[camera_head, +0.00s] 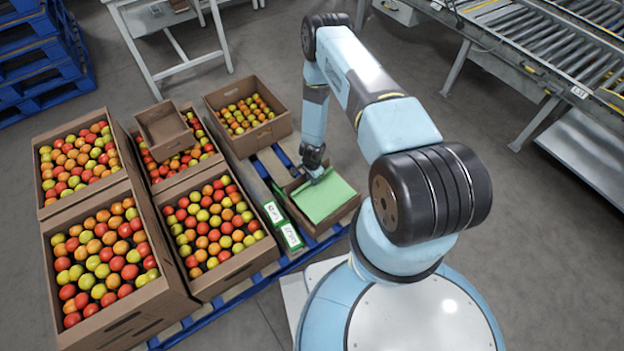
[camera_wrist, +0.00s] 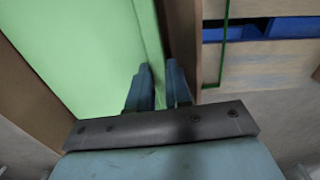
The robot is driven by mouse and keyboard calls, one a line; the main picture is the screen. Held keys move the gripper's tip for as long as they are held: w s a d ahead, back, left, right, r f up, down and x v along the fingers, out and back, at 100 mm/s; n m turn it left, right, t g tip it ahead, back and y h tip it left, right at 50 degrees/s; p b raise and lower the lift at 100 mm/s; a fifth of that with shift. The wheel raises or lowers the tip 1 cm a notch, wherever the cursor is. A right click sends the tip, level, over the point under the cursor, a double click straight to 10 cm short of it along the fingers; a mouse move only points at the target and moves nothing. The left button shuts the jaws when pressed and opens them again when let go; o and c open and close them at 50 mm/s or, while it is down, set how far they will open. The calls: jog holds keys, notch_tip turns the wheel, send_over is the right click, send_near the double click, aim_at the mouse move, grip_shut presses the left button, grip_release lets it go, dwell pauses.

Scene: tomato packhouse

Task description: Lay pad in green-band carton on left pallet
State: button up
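A light green pad (camera_head: 325,199) lies inside a small brown carton (camera_head: 342,215) at the right end of the pallet's front row. A green strip with white labels (camera_head: 290,237) runs beside the carton's left side. My gripper (camera_head: 315,174) reaches down at the pad's back edge. In the wrist view the pad (camera_wrist: 75,45) fills the left, with a narrow lip along its right edge. My gripper's two fingers (camera_wrist: 160,80) stand close together at this lip, beside the carton wall (camera_wrist: 184,40). Whether they touch the lip is unclear.
Several larger cartons full of tomatoes (camera_head: 155,287) crowd the pallet to the left. An empty small carton (camera_head: 163,130) sits tilted on one of them. A blue pallet stack (camera_head: 45,60), a white table (camera_head: 175,60) and a roller conveyor (camera_head: 550,45) stand behind.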

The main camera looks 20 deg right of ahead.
jog(key=o, duration=0.5)
jog(key=c, duration=0.3)
jog(key=shift+r, duration=0.1)
jog(key=shift+r, duration=4.95)
